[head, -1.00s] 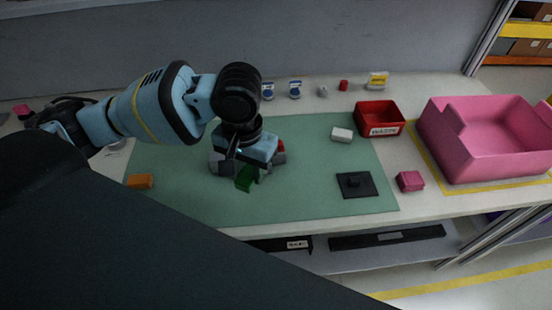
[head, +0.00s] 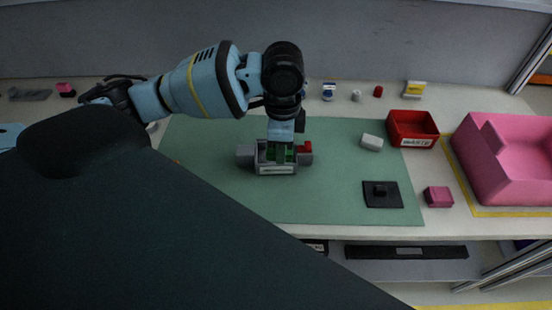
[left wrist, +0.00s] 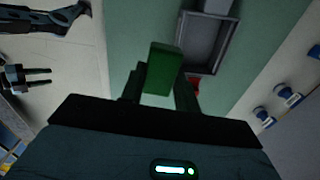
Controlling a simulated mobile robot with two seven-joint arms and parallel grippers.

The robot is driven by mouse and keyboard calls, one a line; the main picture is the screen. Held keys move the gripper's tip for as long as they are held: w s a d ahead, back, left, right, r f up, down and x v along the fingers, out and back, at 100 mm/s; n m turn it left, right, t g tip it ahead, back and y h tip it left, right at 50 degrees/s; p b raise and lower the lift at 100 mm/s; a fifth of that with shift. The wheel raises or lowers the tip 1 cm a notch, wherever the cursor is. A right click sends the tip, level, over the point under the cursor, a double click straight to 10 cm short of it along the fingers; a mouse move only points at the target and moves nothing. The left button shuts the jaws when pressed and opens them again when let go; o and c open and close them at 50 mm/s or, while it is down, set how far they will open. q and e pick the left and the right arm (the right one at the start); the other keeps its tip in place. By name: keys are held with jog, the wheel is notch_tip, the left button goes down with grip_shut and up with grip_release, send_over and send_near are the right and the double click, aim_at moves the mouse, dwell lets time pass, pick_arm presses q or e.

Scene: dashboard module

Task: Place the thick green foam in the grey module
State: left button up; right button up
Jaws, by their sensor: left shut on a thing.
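The thick green foam (left wrist: 163,68) is a green block held between the two dark fingers of my left gripper (left wrist: 160,92) in the left wrist view. In the head view my left gripper (head: 283,150) points down at the grey module (head: 278,170), with green (head: 290,154) showing around its finger. The module is an open grey box; its dark interior shows in the wrist view, with its rim (left wrist: 237,45) beyond the foam. I cannot tell whether the foam is above the module or partly inside. A two-pronged gripper, apparently my right one (left wrist: 40,77), shows open at the wrist view's left edge.
A red block (head: 304,147) sits at the module's right side. A white block (head: 372,142), a black plate with a knob (head: 382,204) and a magenta block (head: 438,196) lie to the right. A red waste bin (head: 412,140) and a pink crate (head: 495,195) stand farther right.

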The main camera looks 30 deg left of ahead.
aim_at(246, 155)
pick_arm(q)
jog(key=m, duration=0.1)
jog(key=w+a+m, duration=0.1)
jog(key=m, duration=0.1)
jog(key=shift+w, duration=0.2)
jog(key=w+a+m, duration=0.1)
jog(key=m, duration=0.3)
jog(key=w+a+m, duration=0.1)
jog(key=m, duration=0.4)
jog(key=w+a+m, duration=0.2)
jog(key=m, duration=0.2)
jog(key=shift+f+m, duration=0.15)
jog(key=shift+m, duration=0.15)
jog(key=shift+a+f+b, duration=0.1)
jog(key=shift+f+b, duration=0.25)
jog(key=shift+f, duration=4.7)
jog(key=shift+f, duration=0.1)
jog(key=o, duration=0.9)
jog(key=shift+o, duration=0.2)
